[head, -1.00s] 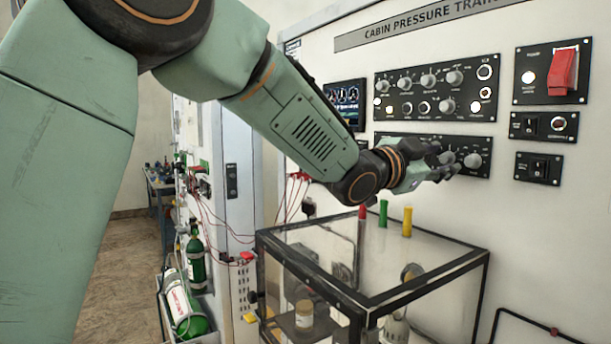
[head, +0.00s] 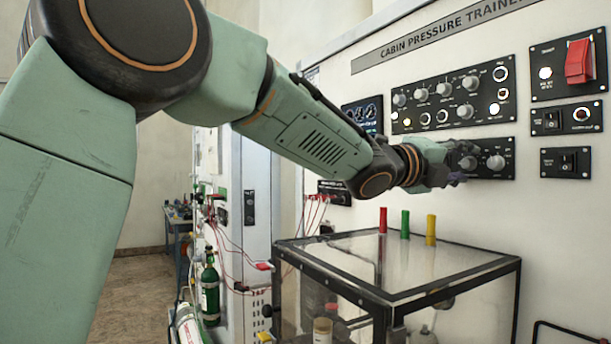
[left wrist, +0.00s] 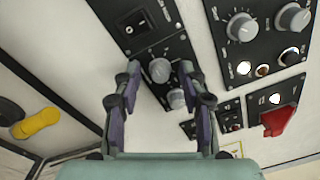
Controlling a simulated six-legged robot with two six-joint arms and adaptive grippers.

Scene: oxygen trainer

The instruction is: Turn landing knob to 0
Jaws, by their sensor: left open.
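The lower black panel (head: 509,145) carries two grey round knobs. The right knob (head: 495,162) shows clearly in the head view; the left knob (head: 467,163) is partly behind my fingers. I cannot read which is the landing knob or its setting. My left gripper (head: 460,162) is open at the left part of this panel. In the left wrist view, one knob (left wrist: 159,70) appears between the fingertips of the gripper (left wrist: 160,67), and the other knob (left wrist: 177,98) lies lower, near the right finger. I cannot tell whether the fingers touch a knob. My right gripper is not in view.
The upper panel (head: 452,90) with several knobs sits just above. A red guarded switch (head: 579,61) and small switch panels (head: 566,163) are at the right. Below stands a clear black-framed box (head: 400,296) with red, green and yellow pegs (head: 431,230) on top.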

